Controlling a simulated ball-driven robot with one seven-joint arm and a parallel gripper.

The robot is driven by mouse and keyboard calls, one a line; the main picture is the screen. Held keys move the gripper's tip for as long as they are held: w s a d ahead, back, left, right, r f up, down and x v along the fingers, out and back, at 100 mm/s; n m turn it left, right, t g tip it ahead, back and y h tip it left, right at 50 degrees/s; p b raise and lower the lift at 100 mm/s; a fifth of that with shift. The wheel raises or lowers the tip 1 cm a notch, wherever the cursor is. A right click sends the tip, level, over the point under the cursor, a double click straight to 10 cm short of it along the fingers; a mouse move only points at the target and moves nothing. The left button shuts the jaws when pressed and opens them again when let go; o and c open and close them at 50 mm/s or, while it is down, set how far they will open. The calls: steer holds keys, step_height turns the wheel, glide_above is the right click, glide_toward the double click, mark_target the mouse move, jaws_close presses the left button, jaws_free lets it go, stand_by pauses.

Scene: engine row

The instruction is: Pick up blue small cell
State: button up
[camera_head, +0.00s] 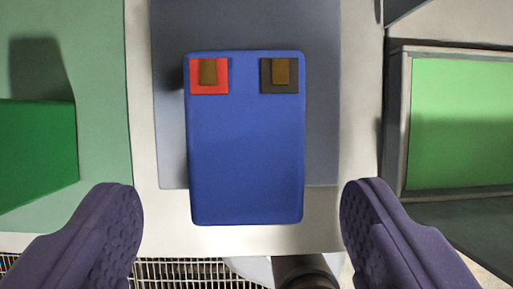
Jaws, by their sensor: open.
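The blue small cell (245,150) is a blue block with rounded corners in the middle of the camera view. Near its far end it has a red patch and a dark patch, each with a brown tab. It sits over a grey-blue pad (170,120) on a pale panel, and its near end reaches past the pad's edge. My gripper (241,210) is open, with one purple ridged finger on each side of the cell's near end. Both fingers are apart from the cell, and nothing is between them but open room and the cell.
A dark green block (35,150) stands at the left on a lighter green surface. A bright green panel in a grey frame (403,120) is at the right. A metal grating (195,272) and a dark cylinder (303,272) show below the panel's near edge.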

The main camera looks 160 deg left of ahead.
mark_target(243, 164)
steer(key=b+x, duration=0.1)
steer(key=x, duration=0.1)
steer(key=b+x, duration=0.1)
steer(key=x, duration=0.1)
steer(key=b+x, duration=0.1)
steer(key=x, duration=0.1)
steer(key=shift+w+d+f, duration=0.15)
steer(key=shift+w+d, duration=0.15)
steer(key=shift+w, duration=0.15)
steer(key=c, duration=1.4)
jaws_close()
steer(key=shift+r, duration=0.25)
